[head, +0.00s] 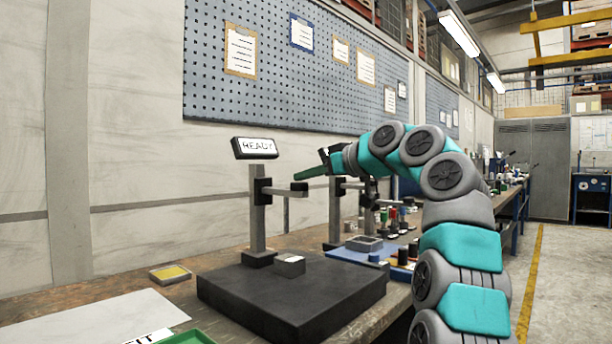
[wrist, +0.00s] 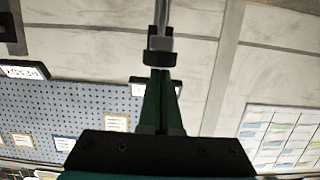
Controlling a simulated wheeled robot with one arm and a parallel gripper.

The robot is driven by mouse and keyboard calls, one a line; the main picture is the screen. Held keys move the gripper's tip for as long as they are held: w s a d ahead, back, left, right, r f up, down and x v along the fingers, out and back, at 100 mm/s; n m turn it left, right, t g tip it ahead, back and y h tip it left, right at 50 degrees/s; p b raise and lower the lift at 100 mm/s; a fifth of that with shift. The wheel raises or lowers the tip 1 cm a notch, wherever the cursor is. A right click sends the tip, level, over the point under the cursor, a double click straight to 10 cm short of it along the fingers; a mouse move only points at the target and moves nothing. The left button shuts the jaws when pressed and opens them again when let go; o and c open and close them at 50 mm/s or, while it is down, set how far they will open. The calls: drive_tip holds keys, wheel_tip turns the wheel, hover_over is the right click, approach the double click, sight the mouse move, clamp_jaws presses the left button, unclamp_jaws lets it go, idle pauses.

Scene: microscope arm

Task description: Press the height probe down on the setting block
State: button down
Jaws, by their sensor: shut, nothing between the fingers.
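The black height stand (head: 290,300) stands on the bench with a grey post and a dark horizontal arm (head: 285,189). A thin stem, likely the height probe (head: 286,212), hangs below that arm. The small grey setting block (head: 290,266) sits on the stand's base, below the stem with a gap between. My gripper (head: 297,174) has green fingers, shut and empty, close to the arm's right end and slightly above it in the picture. In the wrist view the fingers (wrist: 160,72) point at a black collar on a grey shaft (wrist: 161,25); I cannot tell whether they touch.
A display reading READY (head: 255,148) tops the post. A second stand (head: 335,205), a blue tray (head: 350,257) and several small items stand behind, to the right. A yellow-topped box (head: 170,274), white sheet (head: 95,315) and green tray (head: 190,338) lie at left.

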wheel_tip(320, 180, down, 7)
drive_tip(key=b, duration=0.6)
drive_tip(key=shift+r, duration=0.2)
drive_tip(key=shift+f, duration=0.1)
